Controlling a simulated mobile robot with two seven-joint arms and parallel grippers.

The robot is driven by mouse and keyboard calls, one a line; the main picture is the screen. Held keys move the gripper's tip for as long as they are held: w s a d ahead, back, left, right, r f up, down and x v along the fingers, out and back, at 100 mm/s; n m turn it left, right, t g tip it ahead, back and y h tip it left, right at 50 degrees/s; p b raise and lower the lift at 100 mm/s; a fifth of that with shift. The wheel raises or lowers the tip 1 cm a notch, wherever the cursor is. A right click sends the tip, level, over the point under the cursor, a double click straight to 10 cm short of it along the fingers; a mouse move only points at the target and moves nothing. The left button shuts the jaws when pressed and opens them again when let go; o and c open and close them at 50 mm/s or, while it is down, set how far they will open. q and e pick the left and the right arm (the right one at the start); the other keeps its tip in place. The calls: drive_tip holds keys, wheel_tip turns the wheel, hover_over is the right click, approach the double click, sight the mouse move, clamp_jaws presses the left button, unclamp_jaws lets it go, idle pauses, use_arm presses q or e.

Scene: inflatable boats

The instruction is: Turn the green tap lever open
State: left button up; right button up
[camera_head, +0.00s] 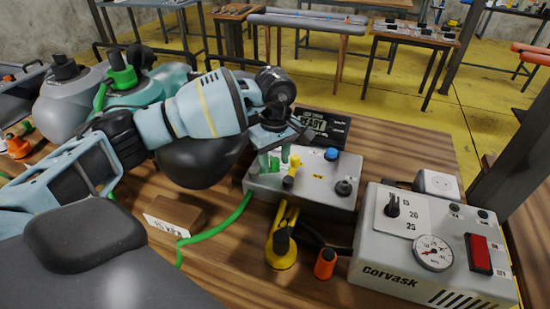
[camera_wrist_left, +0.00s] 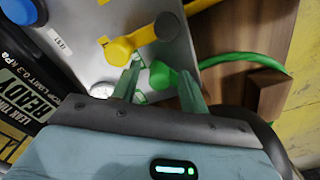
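The grey tap box (camera_head: 318,190) stands on the wooden table. My left gripper (camera_head: 276,158) is over its left part, pointing down. In the left wrist view, the rounded end of the green tap lever (camera_wrist_left: 162,75) lies between the two fingers of my left gripper (camera_wrist_left: 160,80). The fingers are apart, with small gaps seeming to show beside the lever; I cannot tell whether either touches it. In the head view the green lever (camera_head: 295,161) is partly hidden by the gripper. My right gripper is not in view.
A yellow lever (camera_wrist_left: 120,49) is close beside the left finger. A blue knob (camera_head: 331,154) and black knob (camera_head: 343,187) are on the box. A green hose (camera_head: 222,232) runs to its left, past a wooden block (camera_head: 176,213). A grey pump unit (camera_head: 415,262) stands right.

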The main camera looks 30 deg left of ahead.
sight(275, 160)
use_arm(q)
drive_tip(key=shift+r, duration=3.9)
